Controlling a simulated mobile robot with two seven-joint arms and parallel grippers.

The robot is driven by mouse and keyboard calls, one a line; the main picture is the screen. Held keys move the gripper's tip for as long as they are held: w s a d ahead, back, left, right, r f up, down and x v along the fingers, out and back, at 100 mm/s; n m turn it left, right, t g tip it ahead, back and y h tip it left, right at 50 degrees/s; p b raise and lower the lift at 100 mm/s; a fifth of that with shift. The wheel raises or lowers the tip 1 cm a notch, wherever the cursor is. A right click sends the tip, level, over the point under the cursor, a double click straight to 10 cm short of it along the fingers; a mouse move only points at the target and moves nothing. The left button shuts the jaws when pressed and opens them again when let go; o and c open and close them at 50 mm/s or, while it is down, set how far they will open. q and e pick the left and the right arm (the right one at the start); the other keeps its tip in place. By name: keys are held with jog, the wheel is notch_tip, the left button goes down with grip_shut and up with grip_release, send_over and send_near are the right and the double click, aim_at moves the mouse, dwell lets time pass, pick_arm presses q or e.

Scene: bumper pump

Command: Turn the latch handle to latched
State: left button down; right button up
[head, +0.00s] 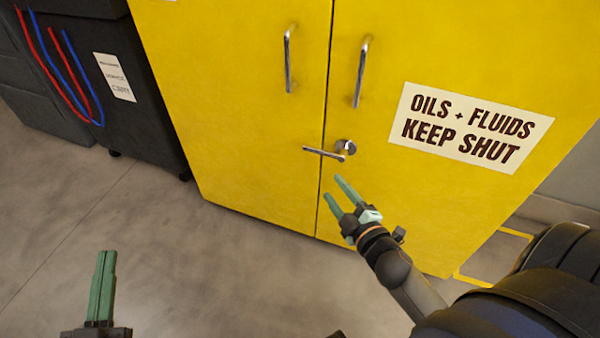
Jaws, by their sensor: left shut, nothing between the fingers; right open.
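The latch handle (325,153) is a small metal lever on the right door of a yellow cabinet (240,150). It lies nearly level, pointing left from its round metal base (346,147) across the seam between the doors. My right gripper (332,188) is open and empty, just below the handle and apart from it in the picture, its green fingers pointing up and left. My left gripper (105,252) is shut and empty over the floor at the lower left, well away from the cabinet.
Two upright metal pull handles, left (289,60) and right (361,72), sit above the latch. A white sign (470,128) reads "OILS + FLUIDS KEEP SHUT". A dark cart (135,130) with red and blue hoses stands left of the cabinet. The grey floor (200,270) in front is clear.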

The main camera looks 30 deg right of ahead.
aim_at(317, 151)
pick_arm(q)
jog(key=s+d+r+m+t+h+b, duration=0.1)
jog(key=s+r+m+h+b, duration=0.3)
jog(key=b, duration=0.7)
jog(key=s+m+t+h, duration=0.1)
jog(key=s+m+h, duration=0.1)
jog(key=h, duration=0.2)
jog(key=shift+s+d+t, duration=0.25)
jog(key=shift+d+t, duration=0.1)
jog(key=shift+t, duration=0.05)
pick_arm(e)
jog(key=w+d+n+t, duration=0.1)
jog(key=w+n, duration=0.1)
jog(key=w, duration=0.3)
jog(key=w+d+f+n+t, duration=0.1)
jog(key=w+d+n, duration=0.1)
jog(key=w, duration=0.3)
jog(key=w+d+f+n+t, duration=0.1)
jog(key=w+n, duration=0.2)
jog(key=w, duration=0.2)
jog(key=shift+w+d+f+n, duration=0.2)
jog(key=shift+f+n, duration=0.05)
jog(key=shift+n, duration=0.15)
grip_shut()
